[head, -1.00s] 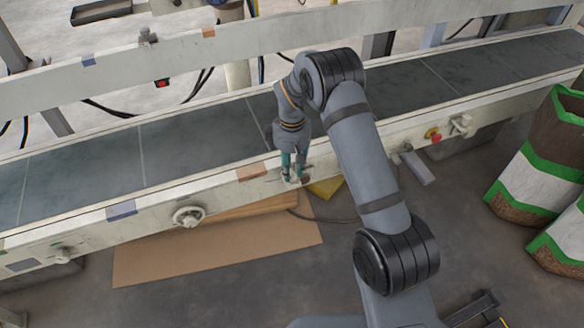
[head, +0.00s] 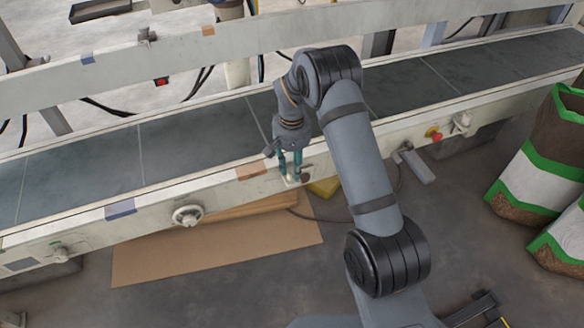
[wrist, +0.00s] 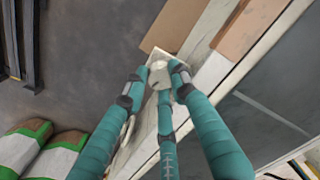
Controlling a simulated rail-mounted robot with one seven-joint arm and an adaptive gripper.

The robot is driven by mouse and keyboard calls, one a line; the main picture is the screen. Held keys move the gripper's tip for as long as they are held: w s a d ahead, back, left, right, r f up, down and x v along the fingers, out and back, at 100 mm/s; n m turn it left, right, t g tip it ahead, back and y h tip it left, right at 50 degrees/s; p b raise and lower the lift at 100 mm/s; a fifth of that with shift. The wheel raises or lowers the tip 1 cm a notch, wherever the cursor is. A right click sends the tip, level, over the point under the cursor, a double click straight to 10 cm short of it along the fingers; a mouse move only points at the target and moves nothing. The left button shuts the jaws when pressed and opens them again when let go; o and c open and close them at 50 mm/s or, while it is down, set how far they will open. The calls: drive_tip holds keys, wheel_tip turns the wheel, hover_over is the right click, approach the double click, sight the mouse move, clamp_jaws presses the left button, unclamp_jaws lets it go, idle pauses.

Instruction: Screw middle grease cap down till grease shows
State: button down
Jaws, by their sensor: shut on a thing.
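My gripper (head: 292,172) is at the near side rail of the conveyor (head: 150,205), right of an orange-brown patch. Its teal fingers point down. In the wrist view my gripper (wrist: 158,76) has its fingertips closed around a small pale, faceted cap (wrist: 160,73), the grease cap at the rail. The fingers cover much of the cap's sides, and its lower part and any grease are hidden. In the head view the fingers hide most of the cap.
A round handwheel (head: 188,215) sits on the rail to the left. A red button (head: 433,134) is to the right. A yellow thing (head: 324,187) and a brown board (head: 215,250) lie below the rail. Bags (head: 540,150) stand at the right.

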sight(292, 170)
drive_tip(key=m+b, duration=0.1)
drive_tip(key=m, duration=0.5)
drive_tip(key=shift+f+m, duration=0.1)
drive_tip(key=shift+m, duration=0.2)
drive_tip(key=m+b, duration=0.1)
drive_tip(key=m, duration=0.4)
drive_tip(key=shift+b, duration=0.35)
drive_tip(key=shift+m, duration=0.3)
drive_tip(key=c, duration=1.5)
unclamp_jaws()
drive_tip(key=shift+o, duration=0.5)
wheel_tip(292, 170, up, 12)
